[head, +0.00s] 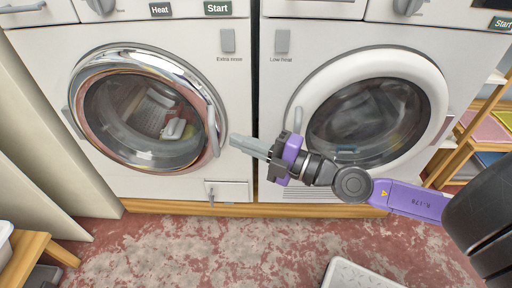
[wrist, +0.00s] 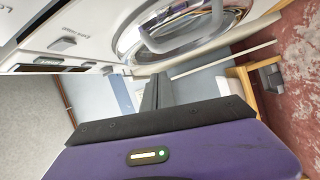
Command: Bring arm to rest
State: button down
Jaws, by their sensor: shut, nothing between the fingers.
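My gripper (head: 234,141) is at the end of my purple and black arm (head: 335,178), which reaches in from the right in the head view. The fingers are shut with nothing between them and point left, in front of the gap between two washing machines. In the wrist view the shut dark fingers (wrist: 154,94) show beyond the purple gripper body (wrist: 180,153), with no object at their tips.
The left machine (head: 150,108) has a chrome-rimmed round door, and the right machine (head: 372,108) a white-rimmed one; both look closed. A wooden stool (head: 32,250) stands at lower left, a shelf (head: 462,150) at right. A white item (head: 350,275) lies low on the reddish floor (head: 210,245).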

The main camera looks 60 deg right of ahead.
jog(key=shift+s+d+f+b, duration=0.1)
jog(key=shift+s+d+b, duration=0.4)
jog(key=shift+d+b, duration=0.25)
jog(key=shift+s+d+f+b, duration=0.1)
jog(key=shift+s+d+b, duration=0.35)
jog(key=shift+d+b, duration=0.25)
jog(key=shift+r, duration=0.1)
